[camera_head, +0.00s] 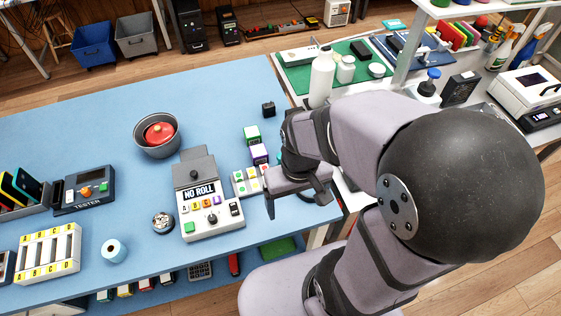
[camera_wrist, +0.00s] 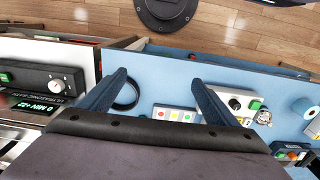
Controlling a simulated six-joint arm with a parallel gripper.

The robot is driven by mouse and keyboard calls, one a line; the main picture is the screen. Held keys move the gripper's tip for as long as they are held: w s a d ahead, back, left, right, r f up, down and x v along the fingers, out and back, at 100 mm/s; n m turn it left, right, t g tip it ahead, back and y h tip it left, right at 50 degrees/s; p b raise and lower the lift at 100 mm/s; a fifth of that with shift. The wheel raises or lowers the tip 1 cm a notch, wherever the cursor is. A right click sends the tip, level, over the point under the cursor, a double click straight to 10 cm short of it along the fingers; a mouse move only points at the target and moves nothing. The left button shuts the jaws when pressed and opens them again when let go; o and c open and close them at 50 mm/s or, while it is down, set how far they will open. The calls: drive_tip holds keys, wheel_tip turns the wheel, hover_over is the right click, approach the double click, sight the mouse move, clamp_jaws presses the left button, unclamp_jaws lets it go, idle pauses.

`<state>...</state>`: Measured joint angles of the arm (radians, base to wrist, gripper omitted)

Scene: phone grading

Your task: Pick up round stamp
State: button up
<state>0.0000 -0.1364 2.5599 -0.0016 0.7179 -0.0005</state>
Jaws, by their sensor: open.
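No thing is clearly recognisable as the round stamp. One candidate is a blue-knobbed, dark-bodied item (camera_head: 430,82) on the white bench at right; another is a small round dark-and-silver item (camera_head: 162,222) left of the NO ROLL device. My gripper (camera_head: 293,205) is over the blue table's right end, beside the small button box (camera_head: 248,181). In the wrist view my gripper's fingers (camera_wrist: 160,82) are spread apart with nothing held between them. A dark ring (camera_wrist: 134,104) lies on the blue surface by the left finger; my arm hides that area in the head view.
The NO ROLL device (camera_head: 208,196) stands left of my gripper. A grey pot (camera_head: 143,145) holding a red round item, a tester (camera_head: 84,191) and a slotted white rack (camera_head: 47,253) are farther left. A white bottle (camera_head: 321,78) stands at the back right.

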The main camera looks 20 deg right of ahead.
idle(0.4)
drive_tip(key=c, duration=1.1)
